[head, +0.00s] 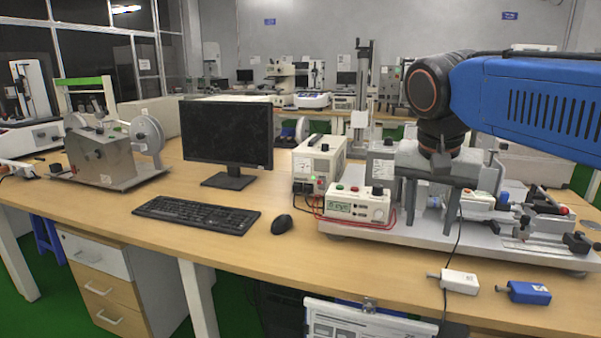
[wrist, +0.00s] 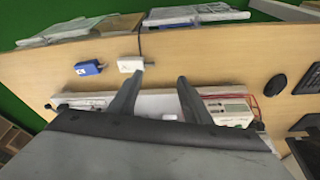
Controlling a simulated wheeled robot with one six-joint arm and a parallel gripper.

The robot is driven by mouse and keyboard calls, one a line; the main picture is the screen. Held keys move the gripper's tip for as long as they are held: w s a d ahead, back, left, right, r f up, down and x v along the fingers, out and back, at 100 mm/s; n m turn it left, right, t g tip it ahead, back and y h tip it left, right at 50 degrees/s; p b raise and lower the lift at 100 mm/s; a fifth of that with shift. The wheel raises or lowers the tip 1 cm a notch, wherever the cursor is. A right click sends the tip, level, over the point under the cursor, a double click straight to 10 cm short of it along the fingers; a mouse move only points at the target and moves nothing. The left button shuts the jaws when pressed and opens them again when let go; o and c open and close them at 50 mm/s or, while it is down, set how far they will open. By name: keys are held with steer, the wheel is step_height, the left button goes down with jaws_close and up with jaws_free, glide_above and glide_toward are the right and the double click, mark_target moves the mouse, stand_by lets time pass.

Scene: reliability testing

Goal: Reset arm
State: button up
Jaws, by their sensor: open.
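My arm reaches in from the right of the head view, and my gripper (head: 432,206) points down over the white test rig (head: 400,236) on the wooden desk. Its two grey fingers are apart, with nothing seen between them. In the wrist view the open gripper (wrist: 158,84) shows its fingers in front of the rig's edge. The arm and gripper hide part of the rig behind them. Whether the fingertips touch the rig cannot be told.
A white connector box (head: 459,281) and a blue one (head: 524,292) lie near the desk's front edge. A control box (head: 357,205), mouse (head: 282,224), keyboard (head: 196,214) and monitor (head: 227,133) stand left of the gripper. Bare desk (head: 300,262) lies in front.

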steer(key=s+d+f+n+t+y, duration=0.1)
steer(key=s+d+f+n, duration=0.1)
steer(key=s+f, duration=0.4)
steer(key=s+d+f+n+t, duration=0.1)
steer(key=s+f+n, duration=0.3)
steer(key=f, duration=1)
steer(key=shift+s+d+f+y, duration=0.35)
steer(key=shift+s+d, duration=0.55)
steer(key=shift+s, duration=0.35)
